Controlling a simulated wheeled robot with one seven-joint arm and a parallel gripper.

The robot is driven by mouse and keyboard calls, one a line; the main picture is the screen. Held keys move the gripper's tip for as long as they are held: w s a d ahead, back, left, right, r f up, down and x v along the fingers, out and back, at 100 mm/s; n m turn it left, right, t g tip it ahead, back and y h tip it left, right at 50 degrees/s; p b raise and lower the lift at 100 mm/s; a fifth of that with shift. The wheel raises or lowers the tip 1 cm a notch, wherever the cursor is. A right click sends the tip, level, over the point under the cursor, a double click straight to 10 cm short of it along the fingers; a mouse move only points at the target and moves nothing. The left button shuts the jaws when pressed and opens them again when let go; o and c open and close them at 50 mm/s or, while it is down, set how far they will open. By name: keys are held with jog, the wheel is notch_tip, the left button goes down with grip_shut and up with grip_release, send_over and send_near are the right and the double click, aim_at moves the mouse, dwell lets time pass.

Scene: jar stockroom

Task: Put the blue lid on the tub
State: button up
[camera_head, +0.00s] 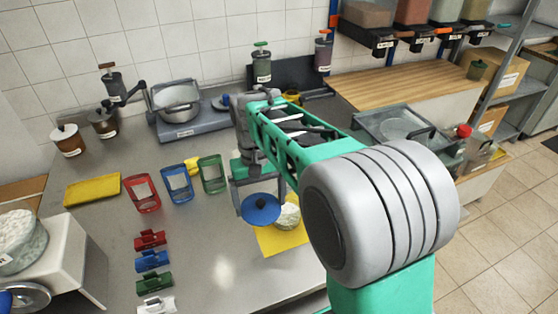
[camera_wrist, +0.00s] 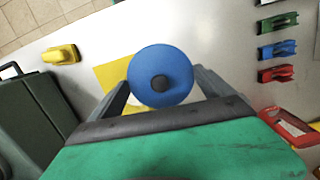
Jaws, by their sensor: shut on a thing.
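The blue lid (camera_head: 261,209) is a round disc with a dark knob. My gripper (camera_wrist: 160,84) is shut on the lid's knob, and the lid fills the space between the fingers in the wrist view. In the head view my gripper (camera_head: 257,190) holds the lid just left of the tub. The tub (camera_head: 288,217) is a small clear round container with white contents, standing on a yellow mat (camera_head: 276,243). The tub's top is uncovered. In the wrist view the lid hides most of the tub, and the yellow mat (camera_wrist: 112,74) shows beside it.
Red (camera_head: 142,194), blue (camera_head: 176,184) and green (camera_head: 212,174) frames stand left of my gripper. Several coloured clips, including a red one (camera_head: 150,240), line the front left. A scale (camera_head: 186,123) with a metal bowl is behind. The counter between clips and mat is clear.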

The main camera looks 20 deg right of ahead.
jog(key=w+d+m+t+y+p, duration=0.15)
jog(key=d+m+p, duration=0.3)
jog(key=m, duration=0.95)
jog(key=w+d+m+t+h+p, duration=0.1)
jog(key=w+d+m+p, duration=0.3)
jog(key=m, duration=0.9)
jog(key=shift+m, duration=0.4)
jog(key=f+b, duration=0.1)
jog(key=f, duration=0.1)
jog(key=d+f+b, duration=0.1)
jog(key=f+b, duration=0.3)
jog(key=shift+s+d, duration=0.2)
jog(key=shift+s, duration=0.05)
jog(key=shift+r+p, duration=0.2)
jog(key=shift+p, duration=0.15)
jog(key=shift+f, duration=0.2)
jog(key=o, duration=1)
